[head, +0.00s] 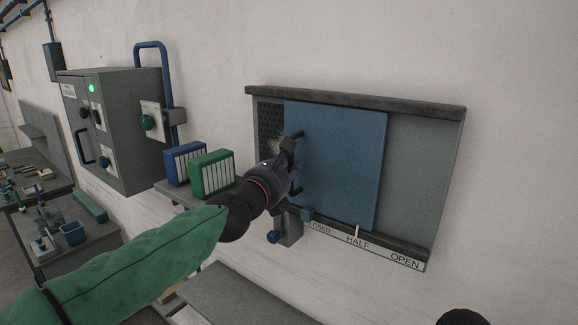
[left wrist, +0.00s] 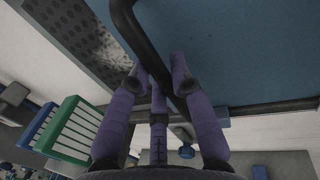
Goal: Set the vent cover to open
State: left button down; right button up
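The vent cover (head: 340,165) is a blue sliding panel in a grey wall frame (head: 425,185). It stands mid-track, with a strip of dark perforated grille (head: 270,122) bare at its left and grey backing at its right. A white pointer at its lower edge stands at HALF on the label strip (head: 404,261); CLOSED is left, OPEN right. My left gripper (head: 294,165) is at the black bar handle (head: 298,134) on the cover's left side. In the left wrist view the handle (left wrist: 148,45) runs between the purple fingers, which close in on it from both sides.
A small grey block with blue knobs (head: 289,229) sits under the frame's left end. Blue and green binders (head: 211,172) stand on a shelf left of my gripper. A grey control cabinet (head: 115,130) hangs further left. The wall right of the frame is clear.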

aim_at(335, 169)
pick_arm(q)
jog(key=shift+s+d, duration=0.25)
jog(key=shift+d, duration=0.1)
jog(key=s+d+p, duration=0.1)
jog(key=d, duration=0.1)
jog(key=s+d+p, duration=0.1)
jog(key=s+d, duration=0.1)
jog(key=d, duration=0.1)
jog(key=s+d, duration=0.2)
jog(key=shift+s+d+p, duration=0.2)
jog(key=shift+p, duration=0.2)
jog(key=c, duration=1.1)
grip_release()
jog(key=v, duration=1.2)
